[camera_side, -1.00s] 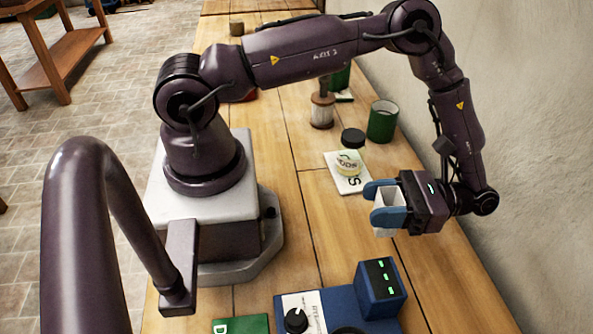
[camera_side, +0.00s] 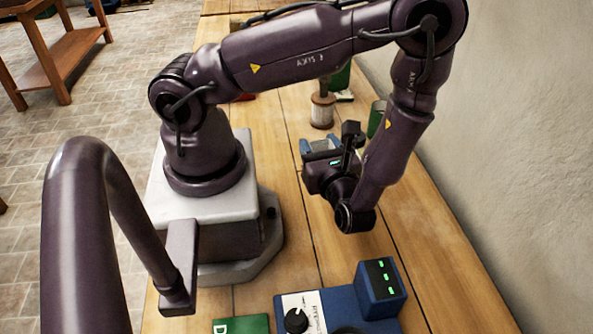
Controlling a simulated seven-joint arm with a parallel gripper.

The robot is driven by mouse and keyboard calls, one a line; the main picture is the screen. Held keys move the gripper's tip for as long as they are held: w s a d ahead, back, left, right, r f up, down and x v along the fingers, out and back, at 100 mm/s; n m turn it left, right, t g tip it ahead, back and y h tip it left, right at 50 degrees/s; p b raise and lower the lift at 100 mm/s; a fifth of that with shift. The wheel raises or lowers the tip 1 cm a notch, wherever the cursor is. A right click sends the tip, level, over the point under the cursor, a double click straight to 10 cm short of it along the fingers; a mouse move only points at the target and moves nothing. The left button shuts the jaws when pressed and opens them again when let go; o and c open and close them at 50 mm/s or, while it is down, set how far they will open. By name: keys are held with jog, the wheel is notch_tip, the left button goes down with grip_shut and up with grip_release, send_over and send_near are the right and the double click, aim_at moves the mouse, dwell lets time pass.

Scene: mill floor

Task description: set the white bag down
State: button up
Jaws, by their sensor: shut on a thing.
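My gripper (camera_side: 320,149) has blue fingers and points toward the far end of the wooden bench, over its middle. It is shut on the white bag (camera_side: 321,144), of which only a small pale part shows between the fingers. The gripper body and wrist hide the rest of the bag. I cannot tell whether the bag's underside touches the bench.
A wood-ended spool (camera_side: 322,110) stands just beyond the gripper. A green canister (camera_side: 376,116) is partly hidden behind my forearm. A blue device with green lights (camera_side: 380,285) and a green box (camera_side: 241,325) are at the near end. A wall (camera_side: 500,120) rises at right.

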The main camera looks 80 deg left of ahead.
jog(key=shift+a+r+m+t, duration=0.2)
jog(key=shift+a+m+t, duration=0.15)
jog(key=shift+m+t, duration=0.2)
jog(key=shift+a+f+t, duration=0.1)
jog(key=shift+a+t, duration=0.05)
jog(key=shift+t, duration=0.2)
notch_tip(320, 180, down, 8)
jog(key=shift+r, duration=0.15)
jog(key=o, duration=1)
jog(key=shift+c, duration=0.2)
